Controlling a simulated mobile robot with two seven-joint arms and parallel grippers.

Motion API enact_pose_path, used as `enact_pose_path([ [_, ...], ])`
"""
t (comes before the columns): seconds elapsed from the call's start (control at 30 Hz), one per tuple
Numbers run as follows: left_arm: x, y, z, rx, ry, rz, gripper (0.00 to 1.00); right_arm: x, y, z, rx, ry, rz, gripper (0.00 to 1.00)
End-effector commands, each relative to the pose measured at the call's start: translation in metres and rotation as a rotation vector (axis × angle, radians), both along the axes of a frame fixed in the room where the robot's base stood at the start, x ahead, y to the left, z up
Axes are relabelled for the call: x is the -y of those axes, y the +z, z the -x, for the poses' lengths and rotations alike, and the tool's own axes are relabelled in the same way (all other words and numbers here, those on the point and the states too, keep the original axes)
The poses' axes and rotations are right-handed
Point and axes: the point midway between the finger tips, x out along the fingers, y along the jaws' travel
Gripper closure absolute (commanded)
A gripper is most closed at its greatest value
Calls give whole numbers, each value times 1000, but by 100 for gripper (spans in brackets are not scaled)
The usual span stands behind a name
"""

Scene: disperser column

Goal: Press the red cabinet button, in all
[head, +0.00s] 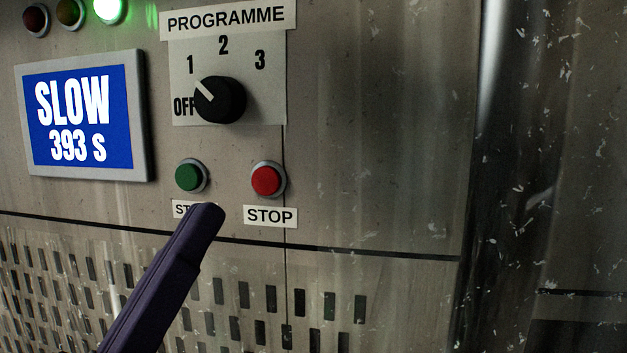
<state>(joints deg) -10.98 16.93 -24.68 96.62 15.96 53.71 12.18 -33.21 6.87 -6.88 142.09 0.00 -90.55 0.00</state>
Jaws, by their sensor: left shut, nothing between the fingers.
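The red button (266,180) sits in a grey ring on the metal cabinet front, above a white label reading STOP (270,216). My left gripper (208,216) comes up from the lower left as a dark purple finger shape, shut and empty. In the picture its tip lies below and left of the red button and covers part of the label under the green button (188,177). The tip appears apart from the red button; its distance from the panel is hard to tell. My right gripper is not in view.
A black programme knob (220,100) points between OFF and 1. A blue display (82,116) reads SLOW 393 s. A green lamp (108,10) is lit beside two dark lamps. Slotted vents (245,295) lie below. The panel right of the red button is bare.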

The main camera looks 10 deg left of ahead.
Motion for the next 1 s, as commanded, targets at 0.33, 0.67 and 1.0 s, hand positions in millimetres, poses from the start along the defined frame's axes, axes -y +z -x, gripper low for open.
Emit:
enact_pose_path([
  [0.33,1,-2,-36,2,1,2,100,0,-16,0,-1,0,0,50],
  [0.67,3,-3,-77,2,1,0,100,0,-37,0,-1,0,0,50],
  [1.0,3,0,-88,-1,1,0,100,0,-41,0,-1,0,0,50],
])
